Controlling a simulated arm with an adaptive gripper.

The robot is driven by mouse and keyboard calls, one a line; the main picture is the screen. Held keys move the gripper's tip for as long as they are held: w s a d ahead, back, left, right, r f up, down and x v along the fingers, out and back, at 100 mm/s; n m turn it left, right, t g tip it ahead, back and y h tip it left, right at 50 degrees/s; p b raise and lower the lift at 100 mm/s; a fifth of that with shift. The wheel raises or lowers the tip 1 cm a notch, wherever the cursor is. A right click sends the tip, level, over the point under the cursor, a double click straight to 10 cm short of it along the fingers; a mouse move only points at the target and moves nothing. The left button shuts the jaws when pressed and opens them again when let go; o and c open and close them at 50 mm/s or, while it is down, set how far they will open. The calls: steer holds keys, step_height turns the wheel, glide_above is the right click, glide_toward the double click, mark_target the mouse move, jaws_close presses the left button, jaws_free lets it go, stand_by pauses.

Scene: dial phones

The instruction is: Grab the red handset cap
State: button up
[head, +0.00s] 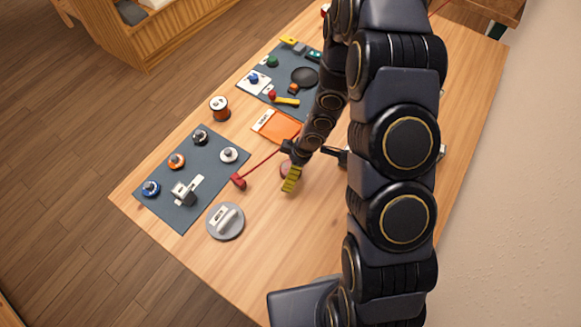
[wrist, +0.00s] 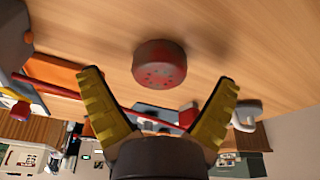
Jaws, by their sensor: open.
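The red handset cap (wrist: 160,66) is a short round disc with small holes in its face. In the wrist view it lies on the wooden table beyond and between my fingertips, apart from both. In the head view the cap (head: 285,167) is partly hidden by my gripper (head: 291,180). My gripper has two ridged yellow fingers, spread wide and empty in the wrist view (wrist: 160,82). A red piece (head: 238,181) on a thin red cord lies to the left of my gripper; it also shows in the wrist view (wrist: 188,116).
A grey mat (head: 208,199) with several dial parts lies at left. A grey disc with a white handle (head: 225,219) sits near the front. An orange tray (head: 277,126), a copper spool (head: 219,108) and a second mat (head: 262,65) lie farther back. Bare table surrounds the cap.

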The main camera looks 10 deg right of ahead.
steer(key=shift+a+f, duration=0.1)
steer(key=shift+f, duration=0.35)
steer(key=c, duration=1.2)
steer(key=shift+w+r, duration=0.1)
